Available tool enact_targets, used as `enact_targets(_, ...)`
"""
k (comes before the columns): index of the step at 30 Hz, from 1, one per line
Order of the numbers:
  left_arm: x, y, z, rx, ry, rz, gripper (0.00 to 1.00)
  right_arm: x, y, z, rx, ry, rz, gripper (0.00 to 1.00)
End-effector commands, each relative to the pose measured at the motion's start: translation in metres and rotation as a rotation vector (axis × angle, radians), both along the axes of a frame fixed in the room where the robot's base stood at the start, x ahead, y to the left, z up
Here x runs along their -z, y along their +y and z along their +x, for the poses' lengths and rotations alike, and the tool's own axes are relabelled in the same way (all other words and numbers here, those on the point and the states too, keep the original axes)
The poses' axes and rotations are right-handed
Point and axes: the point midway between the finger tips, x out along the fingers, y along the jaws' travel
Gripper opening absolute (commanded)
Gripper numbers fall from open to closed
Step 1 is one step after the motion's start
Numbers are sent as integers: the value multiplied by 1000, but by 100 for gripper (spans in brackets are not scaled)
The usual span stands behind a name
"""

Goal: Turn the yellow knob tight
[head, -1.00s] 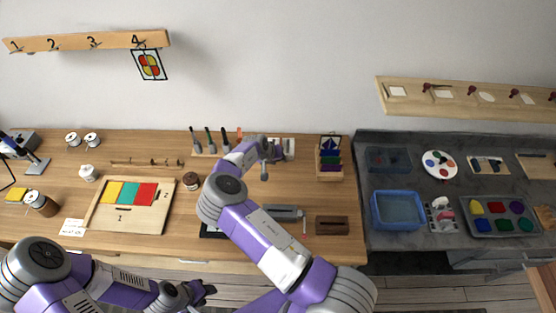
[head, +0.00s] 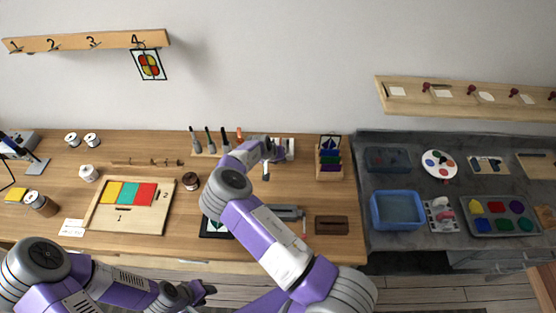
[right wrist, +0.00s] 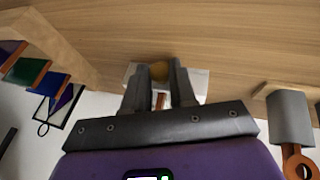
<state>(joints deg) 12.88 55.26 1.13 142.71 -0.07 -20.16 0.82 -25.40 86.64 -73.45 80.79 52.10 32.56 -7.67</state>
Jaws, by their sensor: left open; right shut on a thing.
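A white block or plate (right wrist: 201,84) lies behind the knob. In the head view my right arm reaches over the wooden table to this white fixture (head: 288,147) near its back; the wrist hides the knob there. I cannot tell how tight the knob is. My left gripper (head: 204,292) is open and empty in front of the table's front edge, low in the head view.
Upright tools (head: 211,140) stand left of my right wrist, and a wooden rack of coloured pieces (head: 329,160) stands to its right. A dark brown block (head: 331,225) lies near the front edge. A board with coloured tiles (head: 151,222) lies at left.

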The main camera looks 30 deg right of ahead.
Motion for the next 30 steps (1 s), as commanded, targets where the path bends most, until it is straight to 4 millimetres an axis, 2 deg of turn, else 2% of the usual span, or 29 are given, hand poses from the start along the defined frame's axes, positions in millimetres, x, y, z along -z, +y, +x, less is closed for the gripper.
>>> enact_targets(7, 9, 0, 0, 0, 0, 0, 43, -1, -3, -1, 7, -71, 114, 0)
enact_targets(11, 21, 0, 0, 0, 0, 0, 43, 0, -6, -2, 8, -122, 191, 0)
enact_targets(30, 121, 0, 0, 0, 0, 0, 43, 5, -13, -7, 3, -326, 525, 0)
